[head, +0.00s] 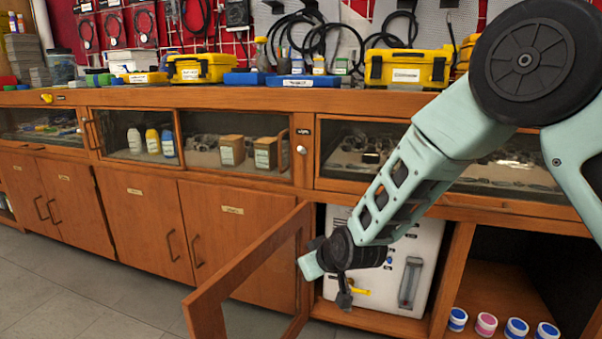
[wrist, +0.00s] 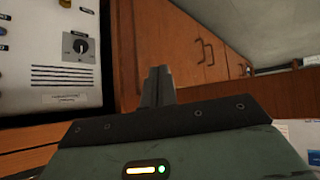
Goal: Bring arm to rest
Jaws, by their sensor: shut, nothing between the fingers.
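My arm reaches down from the upper right in the head view. My gripper (head: 344,299) hangs in front of the white regulator panel (head: 425,245) in the open lower cabinet. The gripper is shut and holds nothing. In the wrist view the closed fingers (wrist: 157,86) point up toward wooden cabinet doors, and a panel with a dial (wrist: 55,50) stands at the left. A yellow handle (head: 360,291) on the panel sits just right of the fingers in the head view. Part of the panel is hidden behind my arm.
An open framed cabinet door (head: 250,268) swings out left of my gripper. Several jars (head: 487,323) stand in the open shelf at the right. The long wooden counter (head: 220,97) above carries yellow cases (head: 408,69). Grey floor (head: 80,290) is clear at the lower left.

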